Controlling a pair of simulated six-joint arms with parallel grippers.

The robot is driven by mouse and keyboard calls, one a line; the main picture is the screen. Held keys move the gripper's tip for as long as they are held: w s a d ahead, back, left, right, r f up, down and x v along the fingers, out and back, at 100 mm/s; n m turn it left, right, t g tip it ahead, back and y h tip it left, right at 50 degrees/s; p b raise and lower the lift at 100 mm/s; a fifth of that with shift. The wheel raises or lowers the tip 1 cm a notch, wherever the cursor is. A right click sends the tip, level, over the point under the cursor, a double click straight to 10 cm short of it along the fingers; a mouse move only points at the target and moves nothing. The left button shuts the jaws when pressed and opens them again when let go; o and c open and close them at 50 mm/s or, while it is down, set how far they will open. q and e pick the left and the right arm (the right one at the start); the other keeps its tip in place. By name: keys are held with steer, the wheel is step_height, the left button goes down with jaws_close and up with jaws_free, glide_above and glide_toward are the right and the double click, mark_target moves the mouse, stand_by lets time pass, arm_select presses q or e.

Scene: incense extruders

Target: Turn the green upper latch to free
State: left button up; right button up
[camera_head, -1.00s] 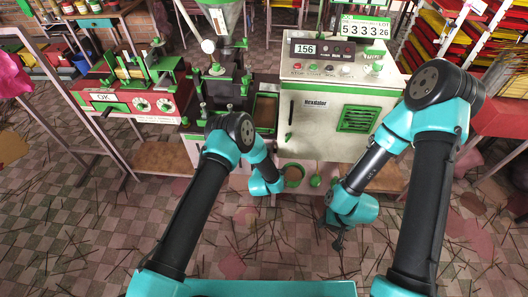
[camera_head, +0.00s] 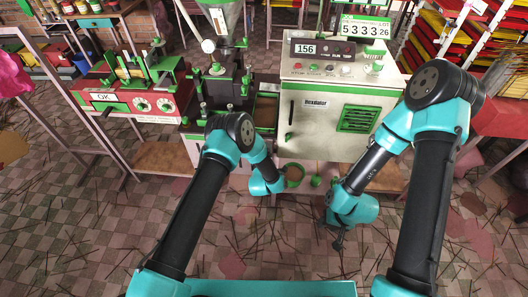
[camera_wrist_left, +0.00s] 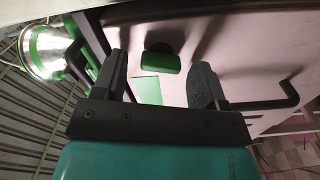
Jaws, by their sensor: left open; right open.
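In the left wrist view, a rounded green block (camera_wrist_left: 161,62), which looks like a latch, stands on a pale panel. It appears between and beyond the fingers of my open left gripper (camera_wrist_left: 160,82), and I see no contact. I cannot tell for sure whether it is the upper latch. A flat green patch (camera_wrist_left: 147,90) lies below it. In the head view, the left gripper's fingers are hidden by its own arm, low at the pale machine (camera_head: 310,110). My right gripper (camera_head: 338,242) is open and empty, pointing down above the floor.
A black bent handle (camera_wrist_left: 285,92) is right of the left fingers. A shiny green-rimmed vessel (camera_wrist_left: 45,48) and a metal rack (camera_wrist_left: 25,120) are on the left. In the head view, a red machine (camera_head: 130,102) stands left and a shelving rack (camera_head: 450,40) right. The front floor holds scattered sticks.

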arm_select(q)
steer(key=s+a, duration=0.1)
steer(key=s, duration=1.6)
steer(key=shift+s+a, duration=0.2)
steer(key=shift+a, duration=0.1)
steer(key=s+a+f+m+g, duration=0.1)
steer(key=s+a+m+g, duration=0.1)
steer(key=a+m+g, duration=0.6)
steer(key=s+a+r+m+g+h, duration=0.1)
steer(key=s+a+r+m+g, duration=0.1)
steer(key=s+a+g, duration=0.2)
steer(key=s+a+r+m+g+h, duration=0.1)
steer(key=s+a+g, duration=0.4)
steer(key=s+a, duration=0.3)
steer(key=s, duration=0.3)
steer(key=shift+s+r+m, duration=0.4)
